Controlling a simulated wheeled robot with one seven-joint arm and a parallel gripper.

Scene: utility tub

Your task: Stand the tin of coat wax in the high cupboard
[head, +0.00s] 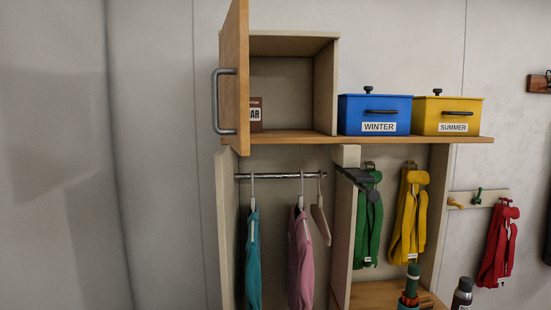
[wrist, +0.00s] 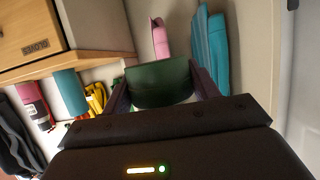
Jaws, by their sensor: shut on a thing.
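In the wrist view my gripper (wrist: 161,96) is shut on a dark green, rounded tin (wrist: 162,80), one finger on each side of it. No label shows on the side facing me. A small brown box (head: 256,115) with a partly hidden label stands inside at the left, partly behind the door. The rest of the cupboard floor looks clear.
A blue WINTER box (head: 375,106) and a yellow SUMMER box (head: 446,107) stand on the shelf right of the cupboard. Teal (head: 253,260) and pink (head: 301,260) coats hang below. The wrist view shows a GLOVES drawer (wrist: 22,28) upside down.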

